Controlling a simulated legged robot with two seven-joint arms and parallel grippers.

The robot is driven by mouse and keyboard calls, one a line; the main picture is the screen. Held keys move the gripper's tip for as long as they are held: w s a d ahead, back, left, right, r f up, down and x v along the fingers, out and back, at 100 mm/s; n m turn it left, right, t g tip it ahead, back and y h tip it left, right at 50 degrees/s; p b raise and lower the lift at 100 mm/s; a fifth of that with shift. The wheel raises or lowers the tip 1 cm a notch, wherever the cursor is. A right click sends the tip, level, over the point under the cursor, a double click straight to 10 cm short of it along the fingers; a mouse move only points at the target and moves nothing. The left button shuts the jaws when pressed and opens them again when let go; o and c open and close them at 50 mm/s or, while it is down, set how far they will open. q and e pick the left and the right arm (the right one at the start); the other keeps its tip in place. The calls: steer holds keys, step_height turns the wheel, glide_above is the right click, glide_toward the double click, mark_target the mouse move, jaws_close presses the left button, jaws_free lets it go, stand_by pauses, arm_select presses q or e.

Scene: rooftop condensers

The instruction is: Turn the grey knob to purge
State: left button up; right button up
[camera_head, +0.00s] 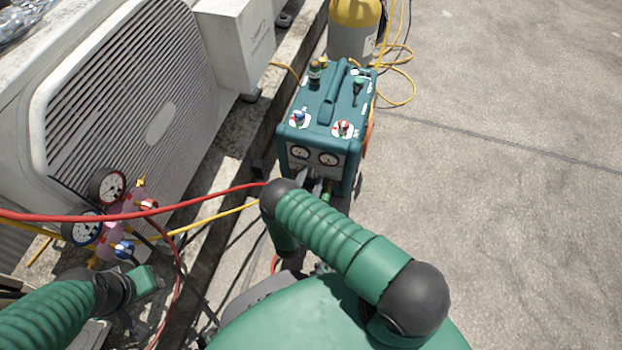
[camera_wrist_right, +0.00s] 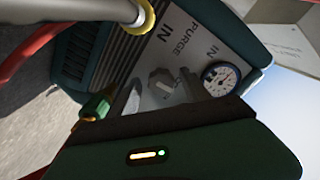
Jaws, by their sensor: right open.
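The grey knob (camera_wrist_right: 160,84) shows in the right wrist view on a light panel, beside a round gauge (camera_wrist_right: 221,77) and near the printed word PURGE. Which mark it points to is unclear. The panel is on the front of the teal recovery machine (camera_head: 325,110); in the head view I cannot make out the knob there. My right gripper (camera_head: 311,182) is open at the lower front of the machine, partly hidden by my own arm. In the wrist view it is close to the knob; contact cannot be told. My left gripper (camera_head: 143,281) is at lower left, far from the machine, its fingers unclear.
A manifold with two gauges (camera_head: 108,187) hangs at left, with a red hose (camera_head: 150,213) crossing toward my right arm. A condenser unit (camera_head: 130,100) stands left. The concrete at right (camera_head: 500,170) is clear.

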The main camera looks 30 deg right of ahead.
jaws_close()
steer(key=shift+n, duration=0.3)
steer(key=shift+s+f+n, duration=0.1)
steer(key=shift+s+n, duration=0.05)
steer(key=shift+n, duration=8.05)
